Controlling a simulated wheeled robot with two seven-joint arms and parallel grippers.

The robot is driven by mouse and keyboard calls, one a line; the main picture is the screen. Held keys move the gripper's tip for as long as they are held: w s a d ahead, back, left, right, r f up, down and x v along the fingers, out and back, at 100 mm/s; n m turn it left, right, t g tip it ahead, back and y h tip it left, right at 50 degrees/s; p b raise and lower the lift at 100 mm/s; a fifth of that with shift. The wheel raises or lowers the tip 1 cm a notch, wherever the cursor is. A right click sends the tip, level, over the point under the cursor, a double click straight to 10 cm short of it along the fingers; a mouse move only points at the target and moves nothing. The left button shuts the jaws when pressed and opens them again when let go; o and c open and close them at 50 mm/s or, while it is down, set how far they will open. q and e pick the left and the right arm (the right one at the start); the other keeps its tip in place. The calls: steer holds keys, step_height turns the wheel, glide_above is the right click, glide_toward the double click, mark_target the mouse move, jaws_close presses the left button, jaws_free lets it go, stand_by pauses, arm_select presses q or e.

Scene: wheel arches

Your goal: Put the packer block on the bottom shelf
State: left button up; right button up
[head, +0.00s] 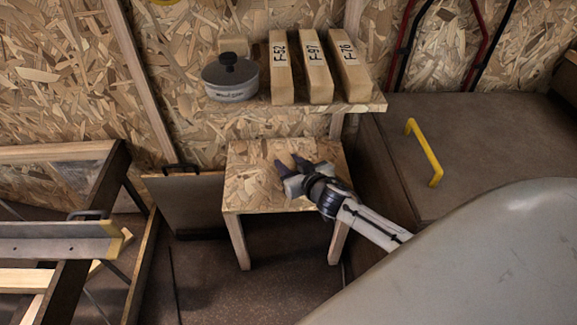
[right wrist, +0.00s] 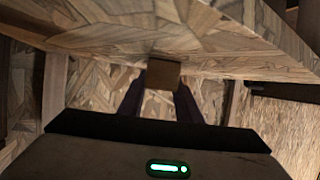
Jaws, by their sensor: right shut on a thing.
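The packer block (right wrist: 164,74) is a small plain brown block, seen end-on between the two dark fingers of my right gripper (right wrist: 160,102) in the right wrist view. The gripper is shut on it. In the head view my right gripper (head: 288,164) is in front of the chipboard bottom shelf (head: 255,190), over its top in the picture. The block cannot be made out there, and I cannot tell whether it touches the shelf. My left gripper is not in view.
The upper shelf (head: 372,101) holds a grey pot (head: 230,80), a small wooden block (head: 234,46) and three labelled wooden blocks (head: 316,75). A brown box with a yellow handle (head: 424,152) stands right. A dark panel (head: 187,202) leans left of the bottom shelf.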

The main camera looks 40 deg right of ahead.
mark_target(288, 162)
steer(key=shift+f, duration=0.15)
steer(key=o, duration=1)
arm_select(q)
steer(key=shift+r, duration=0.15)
arm_select(e)
steer(key=shift+o, duration=0.2)
steer(key=shift+r, duration=0.45)
steer(key=p+v, duration=0.2)
steer(key=v, duration=0.2)
steer(key=shift+s+a, duration=0.1)
steer(key=shift+s, duration=0.2)
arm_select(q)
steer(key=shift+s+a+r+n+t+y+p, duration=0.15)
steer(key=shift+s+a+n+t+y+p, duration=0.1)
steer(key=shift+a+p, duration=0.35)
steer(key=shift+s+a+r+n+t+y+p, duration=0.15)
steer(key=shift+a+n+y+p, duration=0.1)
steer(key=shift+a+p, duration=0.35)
arm_select(e)
steer(key=v, duration=0.7)
steer(key=shift+s, duration=0.15)
